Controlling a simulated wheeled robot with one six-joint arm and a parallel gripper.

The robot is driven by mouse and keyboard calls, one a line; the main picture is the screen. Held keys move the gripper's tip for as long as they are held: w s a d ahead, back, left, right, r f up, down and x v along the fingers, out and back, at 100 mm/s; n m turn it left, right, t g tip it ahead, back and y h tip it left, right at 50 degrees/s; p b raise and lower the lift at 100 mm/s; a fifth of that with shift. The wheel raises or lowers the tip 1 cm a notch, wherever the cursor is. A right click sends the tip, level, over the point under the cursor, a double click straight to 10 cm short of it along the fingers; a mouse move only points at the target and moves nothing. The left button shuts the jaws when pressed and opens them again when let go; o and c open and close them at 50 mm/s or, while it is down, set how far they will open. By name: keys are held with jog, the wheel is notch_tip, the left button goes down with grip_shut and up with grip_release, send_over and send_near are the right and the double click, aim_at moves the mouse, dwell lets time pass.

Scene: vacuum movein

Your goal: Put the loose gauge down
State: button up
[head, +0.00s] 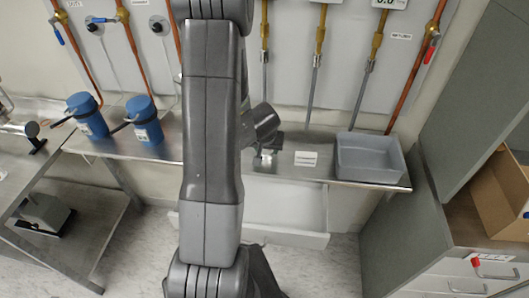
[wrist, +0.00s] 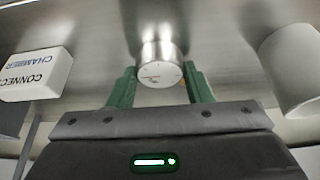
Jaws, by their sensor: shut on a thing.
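The loose gauge (wrist: 160,72) is a short shiny metal cylinder with a round white dial face, seen in the wrist view. My gripper (wrist: 160,88) has its two green fingers on either side of the gauge and is shut on it. The brushed metal shelf (wrist: 225,40) shows close behind the gauge; I cannot tell whether they touch. In the head view my arm hides most of the gripper, and only a small pale part shows low over the metal shelf (head: 330,174).
A grey open bin (head: 370,158) stands at the shelf's right end. A white sign block (wrist: 36,74) reading CONNECT CHAMBER is left in the wrist view; a pale cylinder (wrist: 291,70) is right. Blue canisters (head: 145,120) stand left. Copper pipes (head: 418,65) run up the wall.

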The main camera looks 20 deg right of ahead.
jog(key=shift+f, duration=0.15)
jog(key=o, duration=1)
